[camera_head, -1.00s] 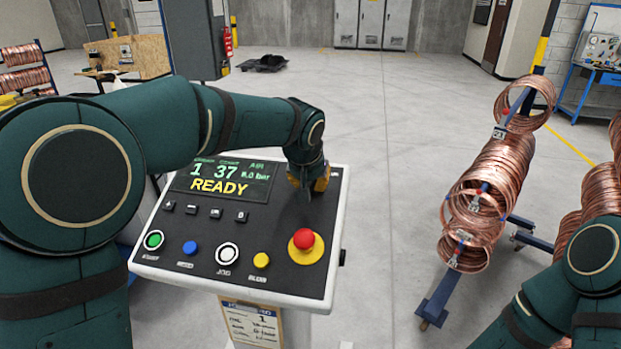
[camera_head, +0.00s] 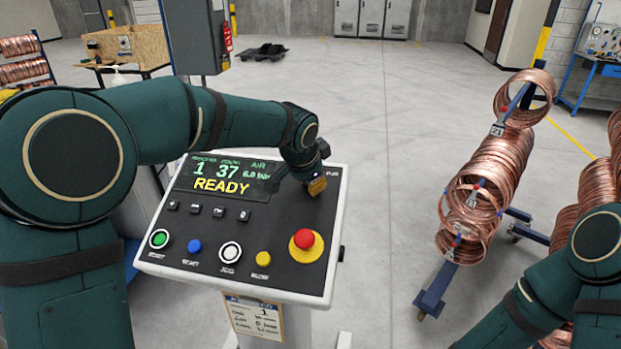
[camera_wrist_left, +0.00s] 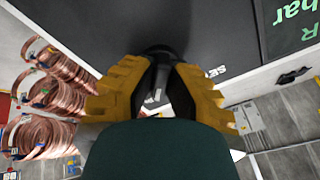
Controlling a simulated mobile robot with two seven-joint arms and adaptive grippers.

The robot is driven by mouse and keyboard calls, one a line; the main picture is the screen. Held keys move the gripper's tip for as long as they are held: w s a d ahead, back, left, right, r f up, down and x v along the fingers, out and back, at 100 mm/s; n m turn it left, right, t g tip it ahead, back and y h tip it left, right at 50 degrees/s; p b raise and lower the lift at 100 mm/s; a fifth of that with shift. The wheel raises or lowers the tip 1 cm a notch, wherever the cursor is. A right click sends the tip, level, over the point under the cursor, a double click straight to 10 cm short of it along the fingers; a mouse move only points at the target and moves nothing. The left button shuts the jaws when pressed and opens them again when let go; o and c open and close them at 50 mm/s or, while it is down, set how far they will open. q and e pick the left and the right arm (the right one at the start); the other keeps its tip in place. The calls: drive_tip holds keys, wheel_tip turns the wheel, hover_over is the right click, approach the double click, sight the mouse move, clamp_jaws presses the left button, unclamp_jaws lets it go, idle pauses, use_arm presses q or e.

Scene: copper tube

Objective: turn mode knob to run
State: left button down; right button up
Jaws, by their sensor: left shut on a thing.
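The control panel (camera_head: 215,279) stands in front of me, its screen (camera_head: 223,178) reading READY. My left gripper (camera_head: 316,187) is at the panel's upper right, beside the screen. In the left wrist view its yellow fingers (camera_wrist_left: 158,92) are closed on the black mode knob (camera_wrist_left: 156,52) on the dark panel face. The knob's pointer and most of its label are hidden by the gripper. In the head view the knob is hidden behind the gripper. My right gripper is out of view; only part of the right arm shows at the lower right.
A red emergency button (camera_head: 305,239) on a yellow base sits below the gripper. Green, blue, white and yellow (camera_head: 263,258) buttons line the panel's lower edge. A rack of copper coils (camera_head: 488,175) stands to the right, with clear floor between.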

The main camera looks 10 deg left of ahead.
use_arm(q)
drive_tip(key=shift+s+f, duration=0.1)
drive_tip(key=shift+f, duration=0.1)
idle(0.4)
drive_tip(key=c, duration=1)
unclamp_jaws()
drive_tip(key=shift+r, duration=0.15)
drive_tip(key=v, duration=1.1)
drive_tip(key=shift+s+r, duration=0.1)
drive_tip(key=shift+r, duration=0.3)
